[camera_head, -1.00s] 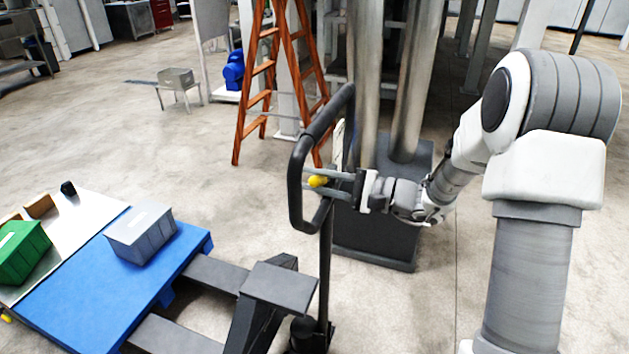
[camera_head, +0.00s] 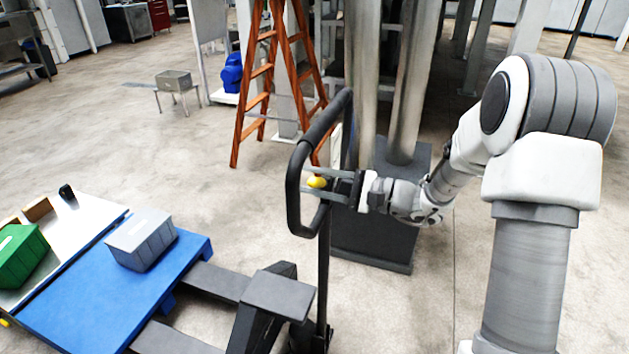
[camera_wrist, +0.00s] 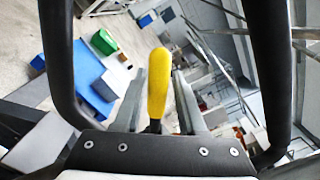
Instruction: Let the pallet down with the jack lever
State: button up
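The yellow jack lever (camera_head: 317,182) sits inside the black loop handle (camera_head: 295,200) of the pallet jack (camera_head: 280,296). My gripper (camera_head: 304,179) reaches in from the right, its two fingers apart above and below the lever. In the wrist view the lever (camera_wrist: 158,85) stands between the fingers, with narrow gaps seeming to show on both sides. The blue pallet (camera_head: 85,290) lies over the jack's forks at the lower left. Whether it is clear of the floor is hard to tell.
An orange ladder (camera_head: 252,95) stands behind the handle. A dark machine base (camera_head: 375,240) with metal columns is close behind my gripper. Open floor lies to the left.

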jog(key=v, duration=1.7)
jog(key=shift+d+b, duration=0.2)
jog(key=shift+b, duration=0.25)
jog(key=shift+s, duration=0.1)
jog(key=s+a+r+n+g+h, duration=0.1)
jog(key=s+a+n+g+h, duration=0.25)
jog(key=s, duration=0.35)
jog(key=s+a+r+n+g+h, duration=0.1)
jog(key=s+a+n+g+h, duration=0.25)
jog(key=s, duration=0.35)
jog(key=s+d+r+n+t+h+p, duration=0.1)
jog(key=s+d+r+n+t+h, duration=0.2)
jog(key=s+t+h, duration=0.3)
jog(key=s+r+n+h, duration=0.1)
jog(key=h, duration=0.3)
jog(key=shift+d+r, duration=0.3)
jog(key=shift+r, duration=0.05)
